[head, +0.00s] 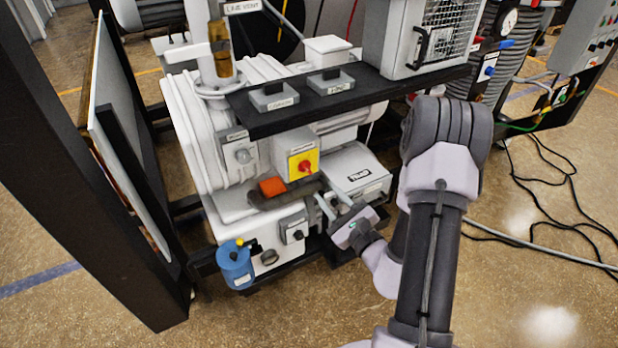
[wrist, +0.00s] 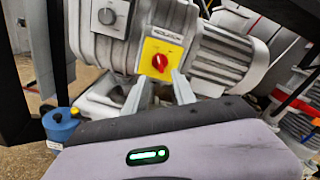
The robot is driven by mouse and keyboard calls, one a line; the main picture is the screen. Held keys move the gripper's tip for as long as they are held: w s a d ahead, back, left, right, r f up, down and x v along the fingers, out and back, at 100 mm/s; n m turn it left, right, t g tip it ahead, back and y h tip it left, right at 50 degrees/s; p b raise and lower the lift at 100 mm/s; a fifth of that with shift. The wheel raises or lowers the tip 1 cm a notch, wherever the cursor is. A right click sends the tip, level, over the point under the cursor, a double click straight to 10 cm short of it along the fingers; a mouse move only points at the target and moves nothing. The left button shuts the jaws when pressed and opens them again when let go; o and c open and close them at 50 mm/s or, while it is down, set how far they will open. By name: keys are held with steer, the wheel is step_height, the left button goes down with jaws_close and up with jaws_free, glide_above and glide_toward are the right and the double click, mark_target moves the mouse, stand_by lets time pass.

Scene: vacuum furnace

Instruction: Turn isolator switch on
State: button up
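The isolator switch is a yellow plate with a red rotary knob (head: 305,166) on a light grey box, at the middle of the head view. In the wrist view the red knob (wrist: 160,63) is near the top centre, under a label reading "ISOLATOR". The knob's exact setting is too small to tell. My gripper (head: 332,200) is below and slightly right of the switch in the head view, apart from it. In the wrist view my gripper (wrist: 162,88) has its two fingers spread with a gap between them, just below the knob. Nothing is between them.
A pump body (head: 205,130) surrounds the switch. A blue canister (head: 235,265) stands at lower left. A black shelf (head: 350,97) overhangs above. Black posts are at left; cables lie on the right floor.

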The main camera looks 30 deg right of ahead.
mark_target(308, 170)
steer(key=w, duration=0.9)
steer(key=shift+w+a, duration=0.2)
steer(key=shift+a, duration=0.05)
jaws_close()
